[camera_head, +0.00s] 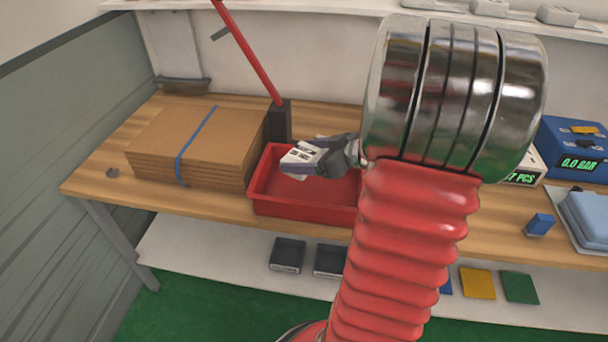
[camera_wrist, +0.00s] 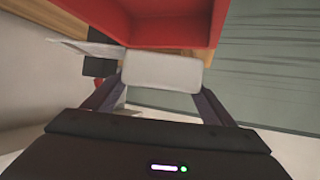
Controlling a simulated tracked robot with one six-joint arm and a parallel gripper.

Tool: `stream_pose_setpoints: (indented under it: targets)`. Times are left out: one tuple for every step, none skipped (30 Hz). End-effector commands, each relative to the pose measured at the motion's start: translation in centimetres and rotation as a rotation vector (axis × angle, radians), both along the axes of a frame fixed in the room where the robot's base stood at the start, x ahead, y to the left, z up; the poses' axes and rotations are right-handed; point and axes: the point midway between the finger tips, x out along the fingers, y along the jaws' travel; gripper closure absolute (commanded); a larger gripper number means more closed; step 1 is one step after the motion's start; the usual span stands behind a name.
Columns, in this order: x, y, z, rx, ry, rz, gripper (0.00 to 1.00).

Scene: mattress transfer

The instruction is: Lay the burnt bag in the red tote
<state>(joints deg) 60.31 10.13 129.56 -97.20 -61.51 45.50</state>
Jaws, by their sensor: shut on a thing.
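The red tote (camera_head: 305,207) stands on the wooden bench, and its red wall also shows in the wrist view (camera_wrist: 170,22). My gripper (camera_head: 308,157) is above the tote, toward its back rim. It is shut on a small pale bag (camera_head: 298,152) with dark printed marks. In the wrist view the bag (camera_wrist: 162,72) is a plain off-white shape between the two fingers of my gripper (camera_wrist: 155,90). Burn marks cannot be made out. My arm hides the right part of the tote. The visible tote floor looks empty.
A strapped stack of flat cardboard (camera_head: 195,145) lies left of the tote. A dark block with a red pole (camera_head: 279,120) stands behind it. A blue device (camera_head: 575,150) and a small blue box (camera_head: 540,224) are at the right. Dark bins (camera_head: 288,254) sit on the lower shelf.

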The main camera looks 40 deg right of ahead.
Motion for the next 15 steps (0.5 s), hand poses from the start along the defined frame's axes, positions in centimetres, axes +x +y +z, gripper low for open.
stream_pose_setpoints:
  targets:
    - [0.0,0.0,-0.8,0.004,0.002,-0.001,0.47]
    - [0.0,0.0,-1.1,0.003,0.001,-0.001,0.47]
    - [0.0,0.0,-1.4,0.002,0.001,-0.002,0.47]
    - [0.0,0.0,-1.6,0.001,0.000,-0.002,0.47]
    - [0.0,-0.1,-1.7,0.000,0.000,-0.001,0.47]
    - [0.0,-0.1,-1.8,0.000,0.000,-0.001,0.47]
    - [0.0,-0.1,-1.8,0.000,0.000,-0.001,0.47]
    - [0.0,-0.1,-1.8,-0.001,0.000,-0.002,0.47]
    - [0.0,-0.1,-1.8,-0.001,0.000,-0.002,0.47]
    - [0.0,-0.1,-1.8,-0.001,0.000,-0.002,0.47]
    - [0.0,-0.1,-1.8,-0.001,0.000,-0.002,0.47]
    - [0.0,-0.1,-1.7,-0.001,0.000,-0.002,0.47]
    - [0.0,-0.1,-1.7,-0.001,0.000,-0.002,0.47]
    - [0.0,-0.1,-1.8,-0.001,0.000,-0.002,0.47]
    - [0.0,-0.1,-1.9,0.000,0.000,-0.002,0.47]
